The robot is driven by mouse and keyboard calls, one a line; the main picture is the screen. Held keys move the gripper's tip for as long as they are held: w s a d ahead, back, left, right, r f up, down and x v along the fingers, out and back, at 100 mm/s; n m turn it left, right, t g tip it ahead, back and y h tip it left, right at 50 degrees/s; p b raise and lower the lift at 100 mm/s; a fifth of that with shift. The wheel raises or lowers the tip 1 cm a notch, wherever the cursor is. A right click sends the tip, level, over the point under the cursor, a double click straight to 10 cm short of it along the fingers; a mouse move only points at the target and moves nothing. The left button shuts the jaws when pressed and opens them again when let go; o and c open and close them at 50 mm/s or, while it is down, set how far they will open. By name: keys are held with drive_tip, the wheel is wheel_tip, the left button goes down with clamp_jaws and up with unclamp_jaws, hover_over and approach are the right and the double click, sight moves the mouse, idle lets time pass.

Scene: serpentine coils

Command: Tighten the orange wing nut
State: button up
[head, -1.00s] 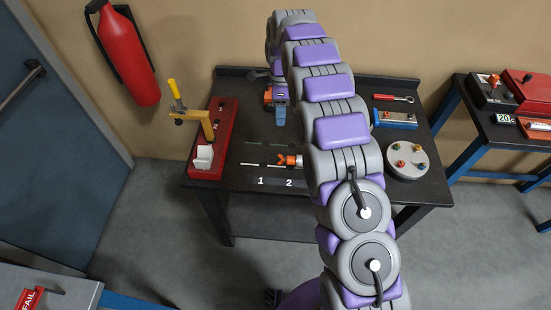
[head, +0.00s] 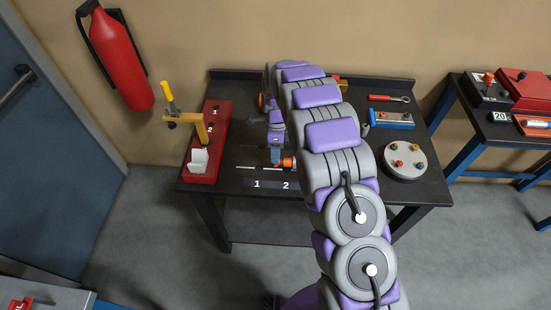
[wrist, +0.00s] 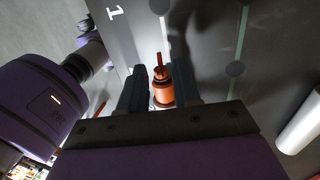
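The orange wing nut (head: 288,162) is on the dark bench, beside the printed number 2, partly hidden by my arm. In the wrist view the orange part (wrist: 162,95) shows between my fingers, with a narrow upright orange wing on it. My gripper (head: 276,158) is low over the bench at the nut, its blue fingers pointing down. In the wrist view my gripper (wrist: 158,78) is open, with one dark finger on each side of the orange part. A small gap shows by the left finger; contact on the right cannot be told.
A round grey plate with coloured knobs (head: 405,160), a blue-edged block (head: 392,119) and a red-handled wrench (head: 389,98) lie at the right. The bench front is clear.

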drive_tip(key=shift+x, duration=1.25)
drive_tip(key=shift+c, duration=0.3)
clamp_jaws()
